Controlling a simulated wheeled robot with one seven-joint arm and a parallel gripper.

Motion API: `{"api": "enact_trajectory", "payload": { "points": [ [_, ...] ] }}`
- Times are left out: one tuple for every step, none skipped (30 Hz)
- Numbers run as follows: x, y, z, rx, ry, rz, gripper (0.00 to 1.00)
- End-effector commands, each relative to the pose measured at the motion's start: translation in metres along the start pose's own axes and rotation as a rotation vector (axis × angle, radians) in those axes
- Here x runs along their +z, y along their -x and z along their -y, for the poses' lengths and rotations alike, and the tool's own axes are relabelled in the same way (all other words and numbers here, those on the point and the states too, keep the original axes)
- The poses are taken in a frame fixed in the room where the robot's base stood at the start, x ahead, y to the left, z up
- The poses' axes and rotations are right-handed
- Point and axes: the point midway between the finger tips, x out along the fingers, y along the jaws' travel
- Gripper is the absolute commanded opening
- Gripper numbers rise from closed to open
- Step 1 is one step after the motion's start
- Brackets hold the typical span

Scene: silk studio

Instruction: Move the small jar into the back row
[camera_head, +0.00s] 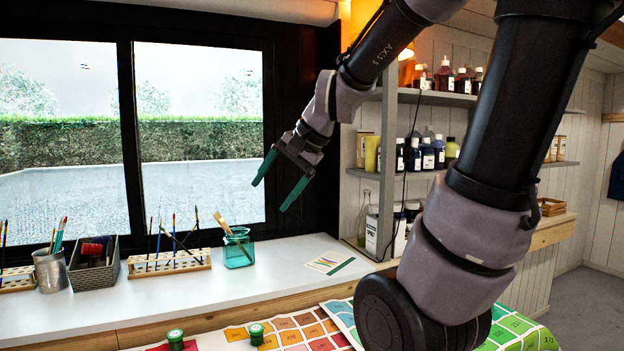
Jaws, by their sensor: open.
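Two small green-lidded jars stand at the bottom edge of the view, the left jar (176,340) and the right jar (257,334). Both are partly cut off or small, and I cannot tell which is the task's small jar. No clear back row of jars shows near them. My gripper (270,196) has two green fingers spread apart with nothing between them. It is raised in front of the window, well above the counter and the jars.
Printed colour charts (300,332) lie around the jars. The white sill counter (200,293) holds a teal glass jar (238,252) with brushes, a wooden brush rack (168,265), a grey basket (94,275) and a metal cup (50,271). Bottle shelves (430,97) stand at right.

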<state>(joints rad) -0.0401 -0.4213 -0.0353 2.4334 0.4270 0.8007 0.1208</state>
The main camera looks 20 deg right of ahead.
Motion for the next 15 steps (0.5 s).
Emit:
{"api": "enact_trajectory", "payload": {
  "points": [
    [0.007, 0.021, -0.008, 0.012, 0.095, -0.039, 0.86],
    [0.010, 0.030, -0.013, 0.025, 0.147, -0.058, 0.86],
    [0.014, 0.041, -0.021, 0.043, 0.211, -0.085, 0.86],
    [0.016, 0.048, -0.026, 0.058, 0.254, -0.102, 0.86],
    [0.018, 0.055, -0.031, 0.073, 0.294, -0.119, 0.86],
    [0.020, 0.062, -0.037, 0.090, 0.337, -0.140, 0.86],
    [0.022, 0.067, -0.041, 0.102, 0.365, -0.153, 0.86],
    [0.022, 0.071, -0.044, 0.113, 0.389, -0.165, 0.86],
    [0.023, 0.076, -0.048, 0.125, 0.414, -0.179, 0.86],
    [0.024, 0.078, -0.050, 0.134, 0.428, -0.186, 0.86],
    [0.024, 0.080, -0.052, 0.139, 0.438, -0.191, 0.86],
    [0.024, 0.081, -0.054, 0.145, 0.449, -0.196, 0.86],
    [0.024, 0.082, -0.054, 0.149, 0.453, -0.198, 0.86],
    [0.024, 0.082, -0.055, 0.150, 0.456, -0.199, 0.86],
    [0.024, 0.082, -0.055, 0.151, 0.457, -0.199, 0.86]
  ]
}}
